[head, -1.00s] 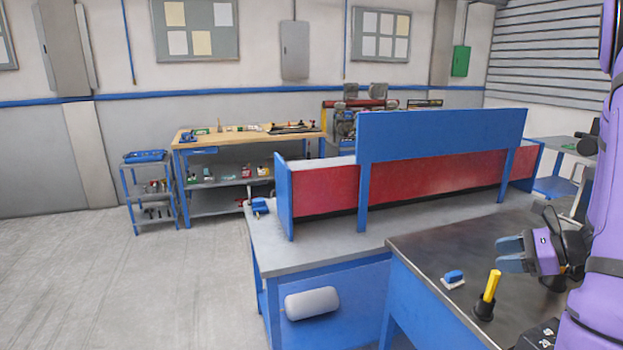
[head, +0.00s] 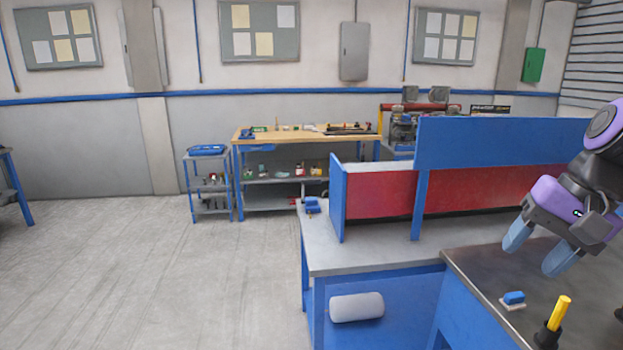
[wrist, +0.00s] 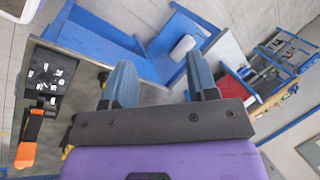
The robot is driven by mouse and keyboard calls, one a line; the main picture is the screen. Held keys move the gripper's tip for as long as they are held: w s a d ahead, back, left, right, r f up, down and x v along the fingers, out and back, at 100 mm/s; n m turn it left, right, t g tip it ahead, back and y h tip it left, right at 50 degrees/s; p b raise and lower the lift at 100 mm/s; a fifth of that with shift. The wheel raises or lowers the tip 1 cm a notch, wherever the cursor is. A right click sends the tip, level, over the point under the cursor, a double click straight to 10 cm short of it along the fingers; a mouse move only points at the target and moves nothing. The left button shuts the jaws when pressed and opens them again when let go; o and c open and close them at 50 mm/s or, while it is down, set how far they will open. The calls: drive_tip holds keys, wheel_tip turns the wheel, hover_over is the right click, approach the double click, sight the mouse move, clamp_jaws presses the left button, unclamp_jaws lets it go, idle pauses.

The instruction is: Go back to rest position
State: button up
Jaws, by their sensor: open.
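My gripper (head: 538,247) is at the right of the head view, above the dark-topped table (head: 475,264). Its two blue fingers are spread apart with nothing between them. In the wrist view my gripper (wrist: 160,85) also shows open and empty, with the tables and floor beyond it. My purple arm reaches in from the right edge of the head view.
A small blue block on a white base (head: 513,299) and a yellow-handled tool in a black holder (head: 553,322) stand on the dark table below my gripper. A blue and red partition (head: 500,143) rises behind. The floor at left is clear.

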drive_tip(key=s+a+r+n+t+h, duration=0.2)
drive_tip(key=s+r+n+t+h, duration=0.1)
drive_tip(key=s+r+n, duration=0.1)
drive_tip(key=shift+s+a+r+n+h, duration=0.35)
drive_tip(key=shift+s+n, duration=0.35)
drive_tip(key=shift+n, duration=0.5)
drive_tip(key=shift+f, duration=0.1)
